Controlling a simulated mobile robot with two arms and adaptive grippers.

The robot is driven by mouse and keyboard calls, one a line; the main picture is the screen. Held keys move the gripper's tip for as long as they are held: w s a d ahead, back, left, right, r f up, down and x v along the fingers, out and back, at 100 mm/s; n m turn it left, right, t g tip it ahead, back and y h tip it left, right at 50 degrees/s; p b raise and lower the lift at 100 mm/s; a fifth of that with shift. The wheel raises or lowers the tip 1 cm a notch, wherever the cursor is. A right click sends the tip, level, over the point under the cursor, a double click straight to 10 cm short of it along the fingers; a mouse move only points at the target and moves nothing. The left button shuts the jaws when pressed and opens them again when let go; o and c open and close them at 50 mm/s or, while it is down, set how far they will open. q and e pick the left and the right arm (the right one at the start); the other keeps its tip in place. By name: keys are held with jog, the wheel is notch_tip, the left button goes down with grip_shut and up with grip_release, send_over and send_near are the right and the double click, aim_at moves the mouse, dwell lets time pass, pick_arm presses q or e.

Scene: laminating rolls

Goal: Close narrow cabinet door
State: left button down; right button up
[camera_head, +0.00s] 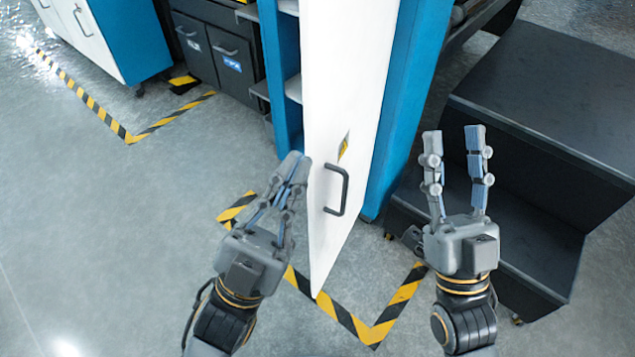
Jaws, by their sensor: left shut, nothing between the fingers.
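The narrow cabinet (395,110) is blue with shelves inside, and its white door (340,90) stands open, swung out toward me. The door has a dark bar handle (343,192) and a small yellow label on its right face. My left gripper (294,165) is shut and empty, with its fingertips close to the left face of the door near its lower part; I cannot tell if they touch it. My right gripper (458,138) is open and empty, right of the door and handle, apart from both.
Black steps (540,130) stand at the right, close to my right gripper. Yellow-black floor tape (375,334) marks the floor under the door. A dark drawer unit (215,45) and a blue-white cabinet (110,40) stand at upper left. The floor at left is clear.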

aim_at(324, 182)
jog(key=w+d+f+g+h+p, duration=0.15)
jog(key=f+g+p, duration=0.25)
jog(key=f+g, duration=0.4)
jog(key=w+f+g+h+p, duration=0.25)
jog(key=f+g+p, duration=0.2)
jog(key=f, duration=0.55)
pick_arm(q)
jog(key=s+d+f+m+g+y+p, duration=0.2)
jog(key=d+f+m+g+y, duration=0.35)
jog(key=d+f+y, duration=0.45)
jog(key=s+a+r+t+y+p, duration=0.1)
jog(key=s+a+y+p, duration=0.1)
jog(key=a+y, duration=0.25)
pick_arm(e)
jog(key=s+d+f+m+g+h, duration=0.1)
jog(key=s+d+f+g+h, duration=0.15)
jog(key=s+f+g, duration=0.4)
jog(key=s+d+f+g+h, duration=0.1)
jog(key=s+d+f+g, duration=0.2)
jog(key=s, duration=0.6)
pick_arm(q)
jog(key=w+a+p, duration=0.2)
jog(key=w, duration=0.9)
jog(key=shift+m+y, duration=0.35)
pick_arm(e)
notch_tip(324, 182, down, 7)
jog(key=w+g, duration=0.1)
jog(key=shift+a+g, duration=0.2)
jog(key=shift+g, duration=0.1)
